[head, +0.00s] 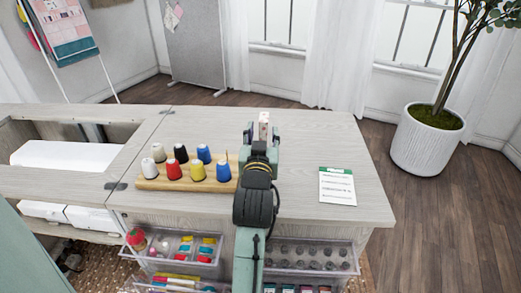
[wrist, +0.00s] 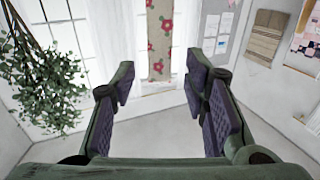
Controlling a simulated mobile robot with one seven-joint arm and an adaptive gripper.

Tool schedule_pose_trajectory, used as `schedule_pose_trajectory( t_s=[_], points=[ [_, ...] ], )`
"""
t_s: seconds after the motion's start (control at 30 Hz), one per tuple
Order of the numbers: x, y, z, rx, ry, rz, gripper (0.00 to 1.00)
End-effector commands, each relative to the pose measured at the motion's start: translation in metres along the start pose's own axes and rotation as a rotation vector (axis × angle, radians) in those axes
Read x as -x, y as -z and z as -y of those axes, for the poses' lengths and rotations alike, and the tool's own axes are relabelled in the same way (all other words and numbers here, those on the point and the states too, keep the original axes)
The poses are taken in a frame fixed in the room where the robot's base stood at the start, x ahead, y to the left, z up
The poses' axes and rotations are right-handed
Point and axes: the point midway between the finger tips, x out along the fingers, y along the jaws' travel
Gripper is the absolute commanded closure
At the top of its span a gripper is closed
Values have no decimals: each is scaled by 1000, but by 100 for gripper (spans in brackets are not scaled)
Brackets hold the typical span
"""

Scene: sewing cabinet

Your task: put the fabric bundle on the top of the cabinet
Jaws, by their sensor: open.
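The fabric bundle (head: 264,118), pale with red flowers, shows as a narrow upright piece at the end of my gripper (head: 262,135) in the head view, over the far part of the cabinet top (head: 310,150). In the wrist view, which is upside down, the bundle (wrist: 159,40) lies between the lines of my open fingers (wrist: 160,80), with a clear gap on each side. Its lower end runs out of the wrist view. My gripper hides its base in the head view, so I cannot tell what it rests on.
A wooden rack (head: 185,183) with several thread spools stands left of my arm. A green-headed card (head: 338,185) lies to the right. Clear drawers (head: 310,258) stick out at the front. The right part of the top is mostly bare.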

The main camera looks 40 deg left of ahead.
Motion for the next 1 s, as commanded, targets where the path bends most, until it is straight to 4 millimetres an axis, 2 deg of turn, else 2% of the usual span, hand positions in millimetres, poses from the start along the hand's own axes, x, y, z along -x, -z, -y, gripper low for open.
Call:
schedule_pose_trajectory(
  t_s=[0.2, 0.6, 1.0],
  points=[
    [50, 0, 0, 3, -1, 0, 59],
    [78, 6, 0, 6, -1, 4, 59],
    [100, 3, -1, 2, -4, 2, 59]
  ],
)
